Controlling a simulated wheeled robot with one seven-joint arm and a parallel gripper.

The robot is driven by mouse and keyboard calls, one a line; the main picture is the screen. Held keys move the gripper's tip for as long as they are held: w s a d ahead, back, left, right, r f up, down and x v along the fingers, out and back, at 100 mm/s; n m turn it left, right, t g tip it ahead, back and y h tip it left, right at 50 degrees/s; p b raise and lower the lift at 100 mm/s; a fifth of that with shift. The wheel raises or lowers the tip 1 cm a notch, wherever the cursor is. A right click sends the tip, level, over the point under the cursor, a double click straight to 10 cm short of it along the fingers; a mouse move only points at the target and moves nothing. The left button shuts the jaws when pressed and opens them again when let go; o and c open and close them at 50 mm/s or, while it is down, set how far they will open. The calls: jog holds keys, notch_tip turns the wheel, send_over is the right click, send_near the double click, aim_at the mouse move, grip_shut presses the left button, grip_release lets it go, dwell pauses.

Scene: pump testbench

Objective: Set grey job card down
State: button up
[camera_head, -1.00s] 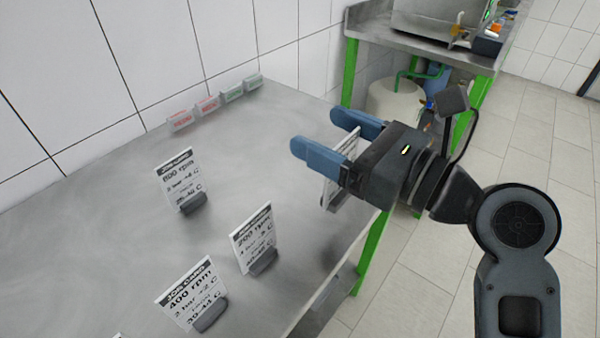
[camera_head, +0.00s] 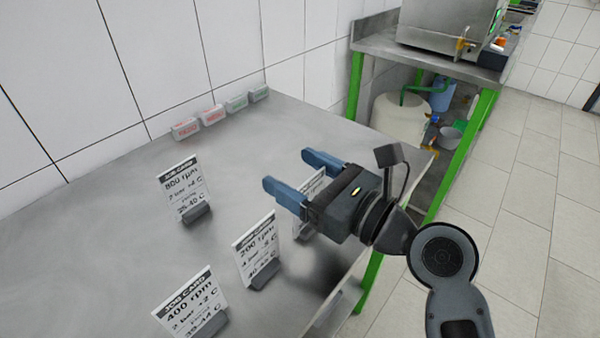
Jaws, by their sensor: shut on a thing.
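My gripper (camera_head: 293,178) is over the right part of the steel table (camera_head: 110,236), its blue fingers pointing left. It is shut on a job card (camera_head: 314,188) that stands roughly upright between the fingers. The fingers and the gripper body hide much of this card, and its print cannot be read. I cannot tell whether its lower edge touches the table. A 200 rpm card (camera_head: 256,250) stands just left of and in front of it, a 600 or 800 rpm card (camera_head: 184,188) farther left, and a 400 rpm card (camera_head: 190,305) nearest.
Two red-lettered and two green-lettered small blocks (camera_head: 212,115) stand along the back wall. The table's right edge lies close under my gripper. Bare table shows between the blocks and the cards. A green-legged bench (camera_head: 352,85) with equipment stands beyond.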

jog(key=shift+f, duration=0.1)
jog(key=o, duration=1.3)
jog(key=shift+c, duration=0.2)
jog(key=v, duration=1.2)
